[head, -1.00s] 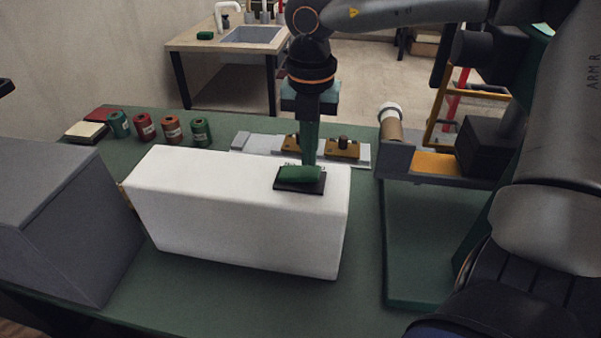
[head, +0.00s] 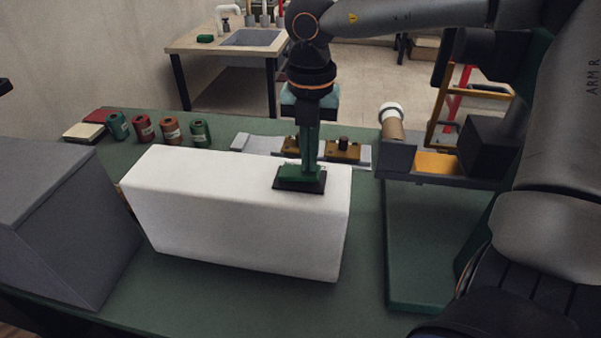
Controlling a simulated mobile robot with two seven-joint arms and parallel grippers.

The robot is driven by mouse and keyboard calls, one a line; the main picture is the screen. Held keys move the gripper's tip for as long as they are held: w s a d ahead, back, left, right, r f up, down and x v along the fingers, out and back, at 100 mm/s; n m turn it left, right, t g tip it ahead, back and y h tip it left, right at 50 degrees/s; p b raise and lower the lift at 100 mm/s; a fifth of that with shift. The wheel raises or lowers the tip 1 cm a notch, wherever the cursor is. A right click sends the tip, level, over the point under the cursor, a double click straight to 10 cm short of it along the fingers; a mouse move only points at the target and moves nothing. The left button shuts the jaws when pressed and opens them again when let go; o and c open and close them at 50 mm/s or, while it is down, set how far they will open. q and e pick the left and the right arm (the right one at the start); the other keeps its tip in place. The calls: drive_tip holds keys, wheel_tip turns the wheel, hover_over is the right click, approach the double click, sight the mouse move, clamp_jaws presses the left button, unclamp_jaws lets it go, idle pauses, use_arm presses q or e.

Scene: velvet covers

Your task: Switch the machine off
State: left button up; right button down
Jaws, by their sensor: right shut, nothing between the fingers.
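The machine is a long white box-shaped body (head: 230,215) on the green table. A dark plate (head: 288,188) with a green rocker switch (head: 291,175) is set on the right part of its top. My right gripper (head: 311,168) points straight down, shut and empty, with its green fingertips at the right half of the switch. The tips appear to touch the switch and hide part of it. My left gripper is not in view.
A large grey box (head: 60,225) stands close left of the machine. Several thread spools (head: 170,132) stand behind it. A metal plate with brass blocks (head: 340,151) lies behind, and a grey bracket with a cardboard tube (head: 391,125) stands right.

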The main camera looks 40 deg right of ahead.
drive_tip(key=shift+w+a+f+b, duration=0.1)
drive_tip(key=shift+a+f+b, duration=0.05)
drive_tip(key=shift+f+b, duration=0.4)
drive_tip(key=shift+r+p, duration=0.4)
drive_tip(key=shift+r, duration=0.1)
drive_tip(key=shift+d+r+p, duration=0.2)
drive_tip(key=shift+r+p, duration=0.25)
drive_tip(key=shift+r, duration=0.3)
drive_tip(key=shift+r+p, duration=1.4)
drive_tip(key=shift+r, duration=1)
